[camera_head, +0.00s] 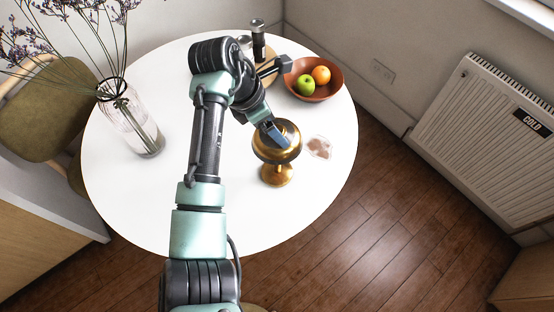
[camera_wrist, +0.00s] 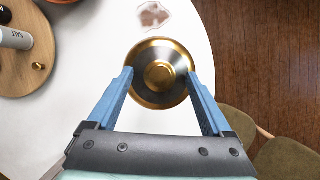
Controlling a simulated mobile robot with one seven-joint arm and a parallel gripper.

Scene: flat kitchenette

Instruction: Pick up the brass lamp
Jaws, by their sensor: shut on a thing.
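The brass lamp (camera_head: 277,174) stands upright on the round white table (camera_head: 150,195), right of the middle, with a wide domed top and a flared foot. In the wrist view the lamp (camera_wrist: 160,52) is seen from above, as a round brass shape with a dark ring and a bright centre. Whether the foot touches the table is hard to tell.
A terracotta bowl (camera_head: 325,92) with a green apple (camera_head: 306,85) and an orange (camera_head: 321,75) is behind the lamp. A pale patterned piece (camera_head: 319,148) lies to its right. A glass vase (camera_head: 143,130) stands left. A wooden tray (camera_wrist: 37,70) holds a salt shaker (camera_wrist: 14,39).

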